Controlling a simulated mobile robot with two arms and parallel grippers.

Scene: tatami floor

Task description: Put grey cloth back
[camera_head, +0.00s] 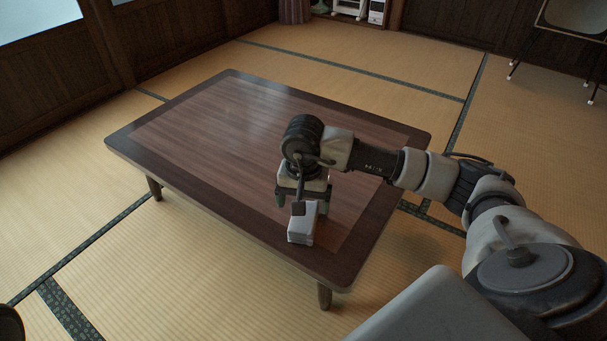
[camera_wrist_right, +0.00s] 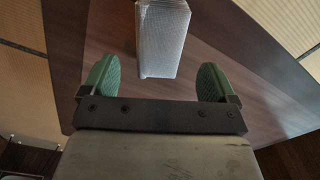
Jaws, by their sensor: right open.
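The grey cloth (camera_head: 302,227) is a folded, pale grey block lying on the low wooden table (camera_head: 215,125), close to its near edge. My right gripper (camera_head: 302,204) is right over or beside the cloth's far end, pointing down, with its jaws apart. In the right wrist view the cloth (camera_wrist_right: 163,42) sits ahead of the open green-padded fingers (camera_wrist_right: 157,80), centred across the gap between them and touching neither. My left gripper is not in view.
The rest of the tabletop is bare. Tatami floor (camera_head: 130,275) lies open around the table.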

